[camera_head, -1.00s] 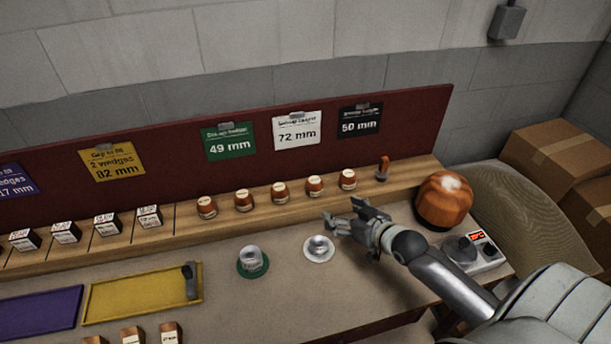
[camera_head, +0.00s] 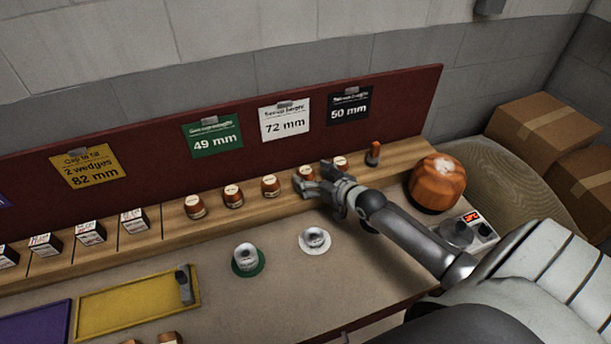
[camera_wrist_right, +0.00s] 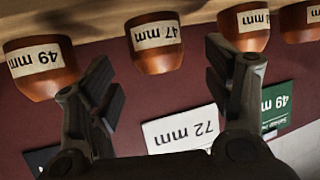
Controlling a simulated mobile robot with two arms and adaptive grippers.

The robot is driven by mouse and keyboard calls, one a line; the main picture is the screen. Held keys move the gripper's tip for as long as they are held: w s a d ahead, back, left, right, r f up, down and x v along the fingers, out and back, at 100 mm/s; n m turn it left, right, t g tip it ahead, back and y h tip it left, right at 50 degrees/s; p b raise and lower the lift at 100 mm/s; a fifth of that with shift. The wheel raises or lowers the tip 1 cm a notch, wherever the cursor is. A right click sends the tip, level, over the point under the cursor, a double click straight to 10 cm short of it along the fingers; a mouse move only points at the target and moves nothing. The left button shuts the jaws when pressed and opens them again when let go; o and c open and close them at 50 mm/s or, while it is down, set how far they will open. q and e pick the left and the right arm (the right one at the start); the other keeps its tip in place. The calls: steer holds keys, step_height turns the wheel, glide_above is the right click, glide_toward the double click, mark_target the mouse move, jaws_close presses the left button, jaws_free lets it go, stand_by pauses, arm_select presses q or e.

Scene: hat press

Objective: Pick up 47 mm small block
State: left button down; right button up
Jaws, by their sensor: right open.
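The 47 mm small block (camera_wrist_right: 155,42) is a rounded orange-brown wooden piece with a white label, upside down in the right wrist view. It lies ahead of and between the spread fingers of my right gripper (camera_wrist_right: 163,80). In the head view, my right gripper (camera_head: 314,180) is at the shelf, in front of the block (camera_head: 306,171) second from the right in the row, which it partly hides. The fingers are open and nothing is held between them. My left gripper is not in view.
Similar blocks stand close on both sides, labelled 49 mm on the left (camera_wrist_right: 40,66) and right (camera_wrist_right: 246,24) in the wrist view. A red backboard (camera_head: 395,105) rises behind the shelf. A white base (camera_head: 314,241) and green base (camera_head: 247,261) with metal pieces stand in front.

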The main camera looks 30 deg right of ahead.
mark_target(311, 175)
steer(key=shift+x, duration=0.85)
steer(key=shift+p+x, duration=0.3)
steer(key=shift+x, duration=0.75)
steer(key=shift+w+d+f, duration=0.1)
steer(key=shift+w+f, duration=0.1)
steer(key=shift+w, duration=0.1)
steer(key=shift+w+f, duration=0.1)
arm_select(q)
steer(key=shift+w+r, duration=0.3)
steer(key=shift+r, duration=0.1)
arm_select(e)
steer(key=c, duration=1.1)
